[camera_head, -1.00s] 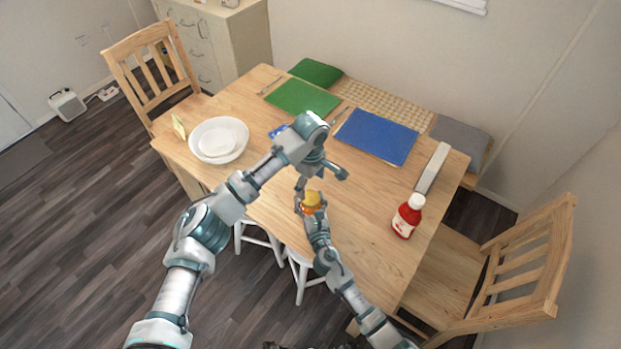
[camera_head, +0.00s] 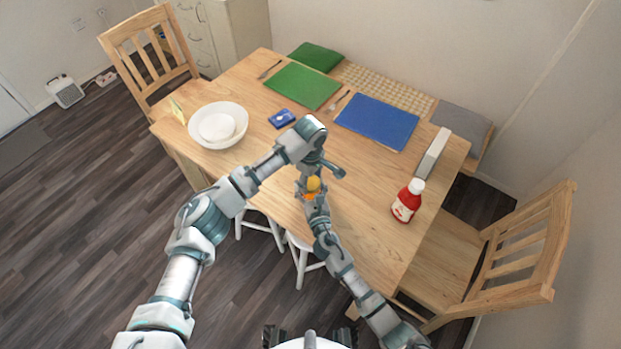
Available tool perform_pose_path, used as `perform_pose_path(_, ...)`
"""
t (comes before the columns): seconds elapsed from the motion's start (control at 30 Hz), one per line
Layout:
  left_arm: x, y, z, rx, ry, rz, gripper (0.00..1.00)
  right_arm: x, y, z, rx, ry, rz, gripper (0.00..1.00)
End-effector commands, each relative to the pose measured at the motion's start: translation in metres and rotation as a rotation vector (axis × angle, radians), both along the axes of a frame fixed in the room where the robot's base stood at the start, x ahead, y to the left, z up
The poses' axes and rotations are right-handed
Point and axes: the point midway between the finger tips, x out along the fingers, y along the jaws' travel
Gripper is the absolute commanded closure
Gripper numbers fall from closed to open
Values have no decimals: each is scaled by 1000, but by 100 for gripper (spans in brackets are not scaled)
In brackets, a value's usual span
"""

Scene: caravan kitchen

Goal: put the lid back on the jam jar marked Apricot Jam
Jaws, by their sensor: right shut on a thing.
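A small jar with an orange body and a yellow-orange top (camera_head: 313,184) is over the front part of the table. Its label is too small to read, and I cannot tell whether the yellow top is a lid. My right gripper (camera_head: 309,196) is shut on the jar from the front. My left gripper (camera_head: 322,174) is just above and behind the jar, with its fingers spread and one sticking out to the right. The arm partly hides the space between its fingers. No separate lid is visible.
A red bottle with a white cap (camera_head: 408,201) stands to the right. White bowls (camera_head: 219,125), a blue packet (camera_head: 281,118), a green mat (camera_head: 302,86), a blue mat (camera_head: 377,121) and a long pale box (camera_head: 433,153) are on the wooden table (camera_head: 368,187). The table between jar and bottle is clear.

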Motion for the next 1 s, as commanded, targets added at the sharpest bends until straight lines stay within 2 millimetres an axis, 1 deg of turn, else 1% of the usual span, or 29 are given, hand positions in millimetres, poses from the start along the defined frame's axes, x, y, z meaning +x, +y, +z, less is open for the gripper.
perform_pose_path(0.17,1,0,0,0,-2,-2,80,0,1,1,0,-2,3,100)
perform_pose_path(0.23,1,0,-1,-1,-2,-33,80,0,1,1,0,-2,3,100)
perform_pose_path(0.27,1,0,-1,-1,-2,-61,80,0,1,1,0,-2,3,100)
perform_pose_path(0.37,0,0,-1,-1,-1,-236,80,-1,2,1,0,-2,3,100)
perform_pose_path(0.77,2,0,-2,-3,-3,-1308,80,-1,2,1,0,-2,5,100)
perform_pose_path(1.0,3,1,-2,0,-4,-1970,80,-1,3,1,1,-3,6,100)
